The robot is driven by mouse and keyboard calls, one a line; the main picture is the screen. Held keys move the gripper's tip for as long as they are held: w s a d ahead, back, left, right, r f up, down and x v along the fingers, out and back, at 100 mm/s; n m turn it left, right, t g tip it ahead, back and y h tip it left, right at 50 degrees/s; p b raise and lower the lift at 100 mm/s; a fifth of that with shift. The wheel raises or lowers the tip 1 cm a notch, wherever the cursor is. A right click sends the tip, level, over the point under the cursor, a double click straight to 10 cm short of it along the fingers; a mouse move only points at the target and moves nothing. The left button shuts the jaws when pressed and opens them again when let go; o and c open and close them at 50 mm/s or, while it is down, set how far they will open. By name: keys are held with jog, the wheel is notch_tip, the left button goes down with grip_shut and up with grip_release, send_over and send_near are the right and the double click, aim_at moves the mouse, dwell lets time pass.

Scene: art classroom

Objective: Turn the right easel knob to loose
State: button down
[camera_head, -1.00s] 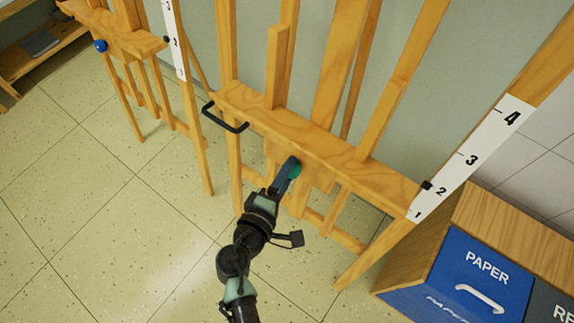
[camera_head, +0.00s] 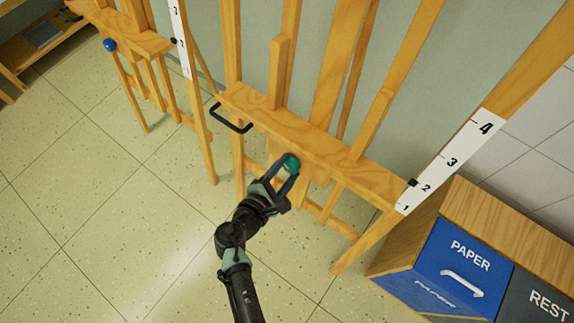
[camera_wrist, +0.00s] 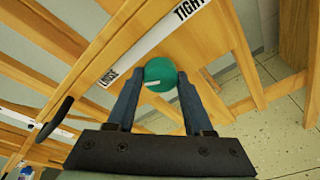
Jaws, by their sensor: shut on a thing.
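The right easel (camera_head: 327,143) is wooden and stands against the wall. Its round green knob (camera_head: 291,163) is on the front of the ledge. In the wrist view the knob (camera_wrist: 160,73) shows a short white mark on its left side, and a label strip (camera_wrist: 155,42) above it reads LOOSE at the left and TIGHT at the right. My gripper (camera_head: 288,168) reaches the knob from the front, and in the wrist view its two fingers (camera_wrist: 158,85) are closed against the knob's left and right sides. The far side of the knob is hidden.
A black handle (camera_head: 231,120) sticks out at the ledge's left end. A numbered scale strip (camera_head: 450,160) runs along the right leg. A bin cabinet with a blue PAPER front (camera_head: 450,255) stands at the right. A second easel with a blue knob (camera_head: 110,45) is at the left.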

dwell(0.3)
jog(key=shift+c, duration=1.5)
grip_release()
jog(key=v, duration=1.3)
jog(key=shift+p, duration=0.45)
jog(key=shift+w+r, duration=0.15)
